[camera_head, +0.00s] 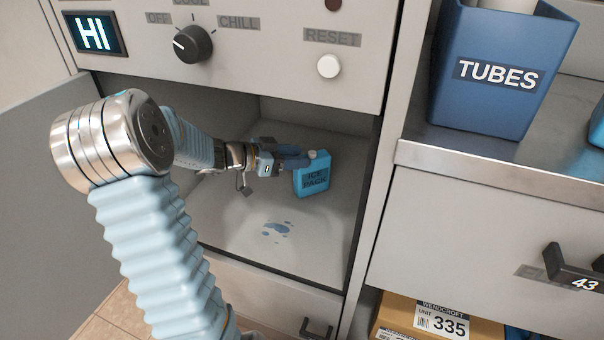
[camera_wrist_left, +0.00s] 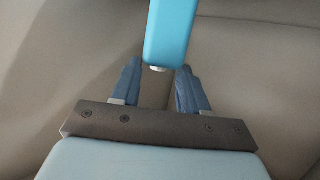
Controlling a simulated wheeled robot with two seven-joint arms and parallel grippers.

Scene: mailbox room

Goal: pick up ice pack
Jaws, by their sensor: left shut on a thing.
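My right gripper is not in view.
Above the opening is a panel with a knob (camera_head: 193,44) and white RESET button (camera_head: 328,67). A blue TUBES bin (camera_head: 495,75) stands on the right shelf; a cardboard box (camera_head: 445,322) is below.

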